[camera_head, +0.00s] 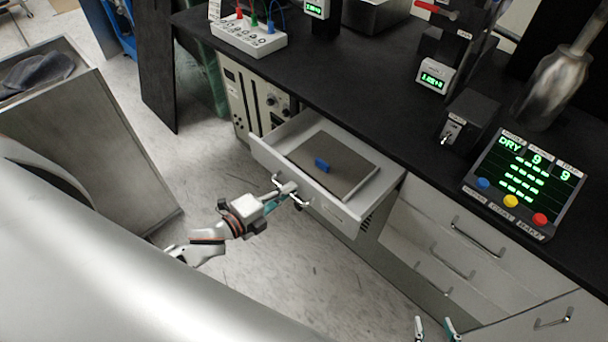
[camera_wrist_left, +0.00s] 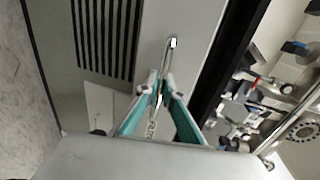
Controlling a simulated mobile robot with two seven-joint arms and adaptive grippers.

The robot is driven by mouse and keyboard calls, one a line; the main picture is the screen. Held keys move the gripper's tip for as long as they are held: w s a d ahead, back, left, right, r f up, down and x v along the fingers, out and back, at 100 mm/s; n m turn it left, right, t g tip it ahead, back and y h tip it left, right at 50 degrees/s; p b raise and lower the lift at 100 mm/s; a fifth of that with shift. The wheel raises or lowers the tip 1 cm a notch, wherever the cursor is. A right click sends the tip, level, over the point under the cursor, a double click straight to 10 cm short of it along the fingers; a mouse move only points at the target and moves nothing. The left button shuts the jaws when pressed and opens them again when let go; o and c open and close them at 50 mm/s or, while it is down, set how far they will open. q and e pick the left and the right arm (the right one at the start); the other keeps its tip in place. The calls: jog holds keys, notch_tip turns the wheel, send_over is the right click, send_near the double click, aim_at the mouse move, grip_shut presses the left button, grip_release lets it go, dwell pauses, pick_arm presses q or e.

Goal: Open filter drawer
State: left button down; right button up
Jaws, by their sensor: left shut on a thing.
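The white filter drawer (camera_head: 350,212) stands pulled out from the bench in the head view.
Shut drawers with metal handles (camera_head: 478,238) are to the right. A control panel reading DRY (camera_head: 523,180) stands on the black bench top (camera_head: 375,105). A grey open bin (camera_head: 85,130) is at the left. Floor (camera_head: 330,290) is clear before the drawer.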

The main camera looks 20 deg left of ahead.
pick_arm(q)
jog(key=shift+f+v, duration=0.2)
jog(key=shift+v, duration=0.65)
jog(key=shift+f+v, duration=0.15)
jog(key=shift+v, duration=0.75)
jog(key=shift+f+v, duration=0.2)
jog(key=shift+v, duration=0.65)
jog(key=shift+s, duration=0.1)
jog(key=c, duration=2.5)
grip_release()
jog(key=v, duration=1.2)
